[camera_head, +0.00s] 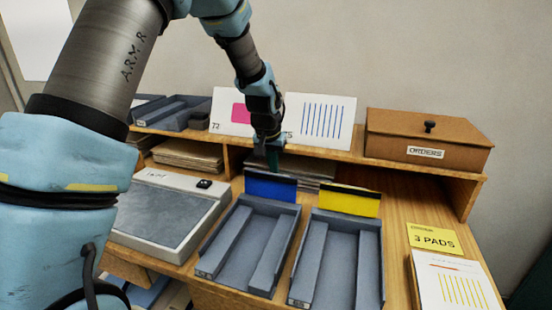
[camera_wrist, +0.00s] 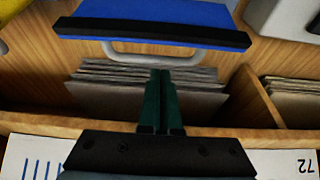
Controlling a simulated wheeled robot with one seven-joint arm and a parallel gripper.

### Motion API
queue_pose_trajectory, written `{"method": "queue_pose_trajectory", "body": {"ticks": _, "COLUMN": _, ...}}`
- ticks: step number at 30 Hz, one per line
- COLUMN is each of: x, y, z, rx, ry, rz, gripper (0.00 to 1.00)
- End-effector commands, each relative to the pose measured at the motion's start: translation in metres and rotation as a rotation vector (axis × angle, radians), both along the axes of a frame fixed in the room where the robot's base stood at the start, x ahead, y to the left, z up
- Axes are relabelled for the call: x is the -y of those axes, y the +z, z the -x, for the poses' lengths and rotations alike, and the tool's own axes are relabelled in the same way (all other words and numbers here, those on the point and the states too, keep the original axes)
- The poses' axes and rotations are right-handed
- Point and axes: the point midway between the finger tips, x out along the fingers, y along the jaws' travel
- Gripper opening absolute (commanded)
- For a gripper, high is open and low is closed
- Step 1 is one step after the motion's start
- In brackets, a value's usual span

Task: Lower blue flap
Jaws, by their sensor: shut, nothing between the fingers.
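The blue flap (camera_head: 271,187) stands raised at the back end of the left grey tray (camera_head: 214,250). In the wrist view the blue flap (camera_wrist: 150,20) shows at the top, with a black edge and a pale loop handle (camera_wrist: 165,52) on the side toward my gripper. My gripper (camera_head: 273,165) is at the flap's back side, near its top edge. In the wrist view my gripper (camera_wrist: 161,75) has its green fingers together and empty, their tips close to the handle. I cannot tell whether they touch it.
A yellow flap (camera_head: 350,201) stands raised on the right grey tray (camera_head: 310,270). Behind is a shelf with cards (camera_head: 320,115), paper stacks (camera_head: 187,153) and a brown box (camera_head: 425,138). A grey pad (camera_head: 165,212) lies left of the trays. Both trays look empty between their inner bars.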

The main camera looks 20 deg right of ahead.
Motion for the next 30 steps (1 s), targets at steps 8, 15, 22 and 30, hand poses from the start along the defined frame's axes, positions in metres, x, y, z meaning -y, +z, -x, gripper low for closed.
{"method": "queue_pose_trajectory", "body": {"ticks": 8, "x": -0.0099, "y": 0.0043, "z": 0.0098, "rx": -0.002, "ry": 0.001, "rz": -0.001, "gripper": 0.0}}
{"method": "queue_pose_trajectory", "body": {"ticks": 15, "x": -0.0098, "y": 0.0041, "z": 0.0098, "rx": -0.002, "ry": 0.001, "rz": -0.001, "gripper": 0.0}}
{"method": "queue_pose_trajectory", "body": {"ticks": 22, "x": -0.0113, "y": 0.0029, "z": 0.0114, "rx": 0.016, "ry": 0.0, "rz": 0.014, "gripper": 0.0}}
{"method": "queue_pose_trajectory", "body": {"ticks": 30, "x": -0.0134, "y": 0.0061, "z": 0.0136, "rx": 0.048, "ry": 0.001, "rz": 0.045, "gripper": 0.0}}
